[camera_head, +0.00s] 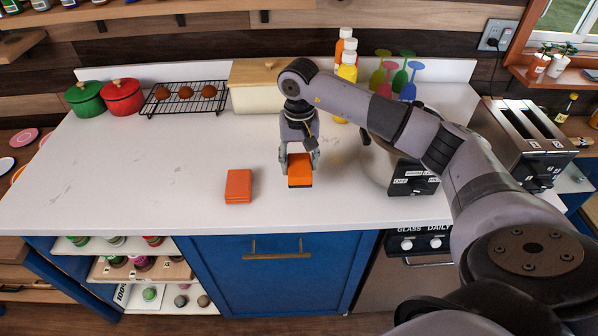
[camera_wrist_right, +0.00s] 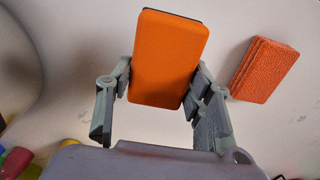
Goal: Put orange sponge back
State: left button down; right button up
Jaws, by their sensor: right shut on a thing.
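An orange sponge (camera_head: 300,169) with a dark underside is between the fingers of my right gripper (camera_head: 299,160), over the white counter right of centre. In the right wrist view, the two fingers of my right gripper (camera_wrist_right: 163,100) press on both long sides of the sponge (camera_wrist_right: 168,60). I cannot tell for sure whether the sponge touches the counter. A second orange-red block (camera_head: 238,186), with a rough, layered look, lies on the counter to the left. It also shows in the right wrist view (camera_wrist_right: 264,69), apart from the gripper. My left gripper is not in view.
Green (camera_head: 85,98) and red (camera_head: 122,97) pots, a wire rack (camera_head: 184,108) with brown round items and a cream bin (camera_head: 257,98) stand at the back. Bottles (camera_head: 347,73), coloured glasses (camera_head: 398,75) and a toaster (camera_head: 525,140) are to the right. The left counter is clear.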

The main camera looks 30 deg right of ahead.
aim_at(300, 175)
jog(key=shift+s+f, duration=0.2)
jog(key=shift+f, duration=0.4)
notch_tip(300, 175, down, 4)
jog(key=shift+w+r+p, duration=0.1)
jog(key=shift+r+p, duration=0.1)
jog(key=shift+p, duration=0.45)
jog(key=shift+f, duration=0.35)
jog(key=shift+f, duration=0.15)
jog(key=o, duration=1)
jog(key=shift+o, duration=0.2)
